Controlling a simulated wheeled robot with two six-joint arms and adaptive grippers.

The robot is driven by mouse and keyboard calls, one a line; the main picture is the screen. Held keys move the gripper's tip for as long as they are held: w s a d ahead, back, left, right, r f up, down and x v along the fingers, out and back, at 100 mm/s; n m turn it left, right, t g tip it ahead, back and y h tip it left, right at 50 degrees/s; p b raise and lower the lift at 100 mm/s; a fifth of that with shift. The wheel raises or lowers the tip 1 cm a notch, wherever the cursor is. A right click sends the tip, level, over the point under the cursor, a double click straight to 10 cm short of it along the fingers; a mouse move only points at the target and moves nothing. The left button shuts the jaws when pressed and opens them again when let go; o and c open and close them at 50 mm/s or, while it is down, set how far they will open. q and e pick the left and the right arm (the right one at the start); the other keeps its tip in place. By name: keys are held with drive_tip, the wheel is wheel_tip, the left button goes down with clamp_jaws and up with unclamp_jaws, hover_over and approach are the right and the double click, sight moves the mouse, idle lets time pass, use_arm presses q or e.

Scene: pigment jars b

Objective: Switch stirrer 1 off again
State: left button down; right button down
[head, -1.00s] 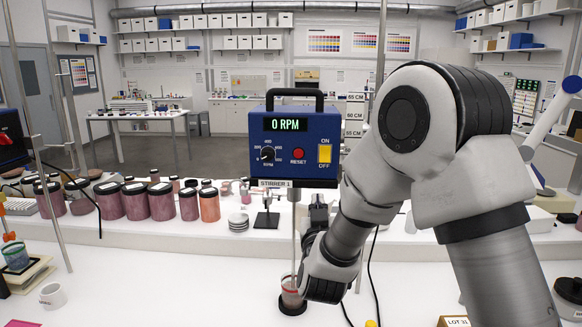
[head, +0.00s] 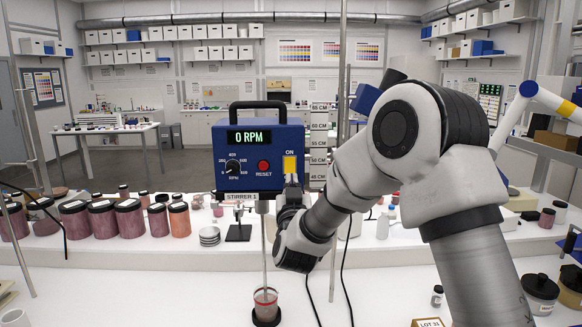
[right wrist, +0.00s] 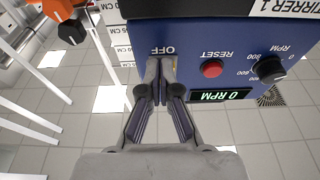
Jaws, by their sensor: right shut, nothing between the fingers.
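Stirrer 1 (head: 258,140) is a blue box with a black handle on a stand. Its display (head: 249,137) reads 0 RPM. It has a black knob (head: 233,168), a red RESET button (head: 264,166) and a yellow ON/OFF switch (head: 290,165). My right gripper (head: 293,184) is shut and empty, with its tips at the lower part of the switch, hiding the OFF label in the head view. In the right wrist view, the tips (right wrist: 160,67) are beside the upside-down OFF label and cover the switch. I cannot tell whether they touch it. My left gripper is not in view.
The stirrer's rod reaches down into a beaker (head: 266,298) with reddish contents. Dark-lidded pigment jars (head: 102,218) stand on the ledge to the left. Black cables hang below the stirrer. A LOT 31 box (head: 428,322) and small jars are at the lower right.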

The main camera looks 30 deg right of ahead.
drive_tip(key=shift+w+d, duration=0.15)
drive_tip(key=shift+w, duration=0.4)
drive_tip(key=r+b+v, duration=0.1)
drive_tip(key=v, duration=1.5)
drive_tip(key=shift+f, duration=0.1)
drive_tip(key=shift+s, duration=0.1)
